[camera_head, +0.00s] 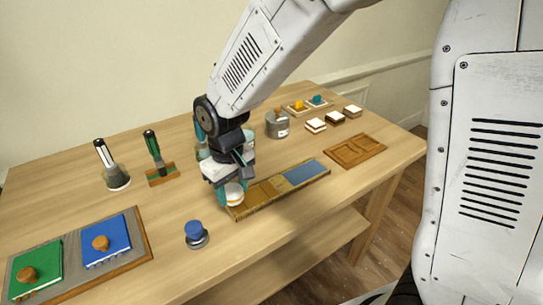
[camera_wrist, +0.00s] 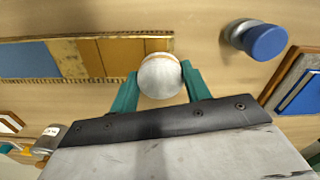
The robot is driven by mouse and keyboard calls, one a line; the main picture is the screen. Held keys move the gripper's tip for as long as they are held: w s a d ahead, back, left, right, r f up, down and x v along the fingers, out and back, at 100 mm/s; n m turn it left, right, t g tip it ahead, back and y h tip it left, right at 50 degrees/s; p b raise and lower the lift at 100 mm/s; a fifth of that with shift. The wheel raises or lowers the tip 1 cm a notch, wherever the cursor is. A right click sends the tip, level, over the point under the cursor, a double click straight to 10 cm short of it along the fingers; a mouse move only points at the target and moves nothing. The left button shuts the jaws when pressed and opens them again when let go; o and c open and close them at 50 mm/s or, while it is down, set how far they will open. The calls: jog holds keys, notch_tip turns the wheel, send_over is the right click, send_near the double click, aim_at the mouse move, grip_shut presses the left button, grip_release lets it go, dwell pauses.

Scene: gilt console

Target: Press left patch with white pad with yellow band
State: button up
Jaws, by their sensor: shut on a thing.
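The white pad with a yellow band (camera_wrist: 160,77) is held between the two teal fingers of my gripper (camera_wrist: 158,90); the pad also shows in the head view (camera_head: 235,191). My gripper (camera_head: 232,197) is shut on it. The pad is over the left end of a long narrow board (camera_head: 283,205) with a gilt edge. The brownish-ochre left patch (camera_head: 260,193) is partly hidden by the pad and gripper. The blue right patch (camera_head: 306,172) is clear. In the wrist view the ochre patch (camera_wrist: 122,53) lies beside the pad. I cannot tell whether the pad touches it.
A blue-topped knob (camera_head: 195,233) stands close in front of the gripper. A tray (camera_head: 145,243) with green and blue books is at front left. Brushes in holders (camera_head: 115,178) stand behind. A grey tin (camera_head: 277,125) and an empty wooden tray (camera_head: 355,151) are to the right.

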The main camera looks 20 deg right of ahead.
jog(key=shift+s+a+r, duration=0.1)
jog(key=shift+a+r, duration=0.05)
jog(key=shift+r, duration=2.9)
jog(key=shift+f, duration=0.1)
